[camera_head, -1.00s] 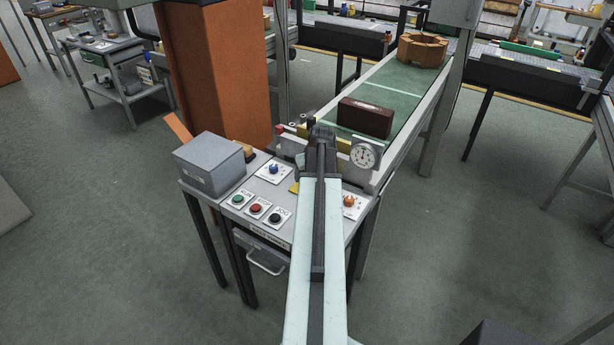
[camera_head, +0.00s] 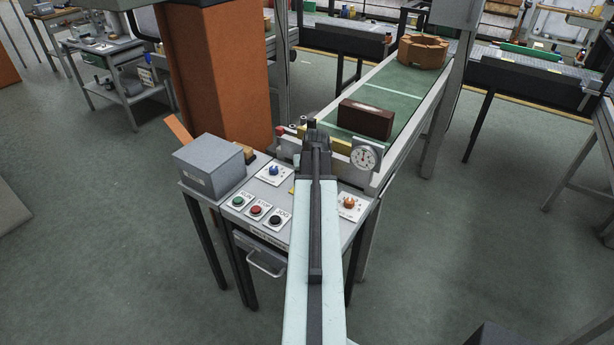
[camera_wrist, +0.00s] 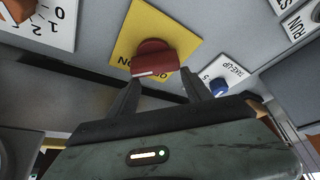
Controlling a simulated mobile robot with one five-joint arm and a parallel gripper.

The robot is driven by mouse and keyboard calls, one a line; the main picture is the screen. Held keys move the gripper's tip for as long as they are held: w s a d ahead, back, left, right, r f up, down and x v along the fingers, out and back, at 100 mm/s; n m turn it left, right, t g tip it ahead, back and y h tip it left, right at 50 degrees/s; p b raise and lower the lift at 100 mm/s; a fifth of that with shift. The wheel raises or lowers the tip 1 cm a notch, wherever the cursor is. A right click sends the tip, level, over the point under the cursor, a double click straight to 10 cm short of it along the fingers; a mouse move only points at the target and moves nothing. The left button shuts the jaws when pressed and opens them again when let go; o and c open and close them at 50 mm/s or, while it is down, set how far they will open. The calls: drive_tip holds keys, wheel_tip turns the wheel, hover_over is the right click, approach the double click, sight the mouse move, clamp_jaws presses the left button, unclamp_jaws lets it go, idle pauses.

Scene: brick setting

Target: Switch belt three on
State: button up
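A red rotary knob (camera_wrist: 155,58) sits on a yellow plate (camera_wrist: 140,28) in the wrist view. The plate's lettering is upside down; "ON" is readable, and another word is partly hidden by the knob. The knob's pale mark faces my gripper. My gripper (camera_wrist: 159,78) is open, with one finger on either side of the knob's near end; I cannot tell whether they touch it. In the head view my arm hides the knob, and only a sliver of the yellow plate (camera_head: 294,188) shows. The green belt (camera_head: 407,82) runs away behind the panel, carrying a dark brown brick (camera_head: 365,120).
A blue knob (camera_head: 273,170) and an orange knob (camera_head: 348,202) flank my arm. Green (camera_head: 238,201), red (camera_head: 257,210) and black (camera_head: 276,220) push buttons lie left of it. A grey box (camera_head: 209,166) and a round dial (camera_head: 363,158) stand up nearby.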

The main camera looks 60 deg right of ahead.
drive_tip(key=shift+o, duration=0.4)
drive_tip(key=shift+s+a+f+g+y, duration=0.15)
drive_tip(key=shift+s+a+f, duration=0.05)
drive_tip(key=shift+s+a, duration=0.2)
drive_tip(key=shift+s+a+f+g+y, duration=0.15)
drive_tip(key=shift+s+a+f, duration=0.1)
drive_tip(key=shift+s, duration=0.25)
drive_tip(key=shift+r, duration=0.1)
drive_tip(key=shift+r+p, duration=0.25)
drive_tip(key=shift+p, duration=0.15)
wheel_tip(320, 180, up, 7)
drive_tip(key=a+p, duration=0.1)
drive_tip(key=p, duration=0.5)
drive_tip(key=shift+s, duration=0.25)
drive_tip(key=shift+a, duration=0.1)
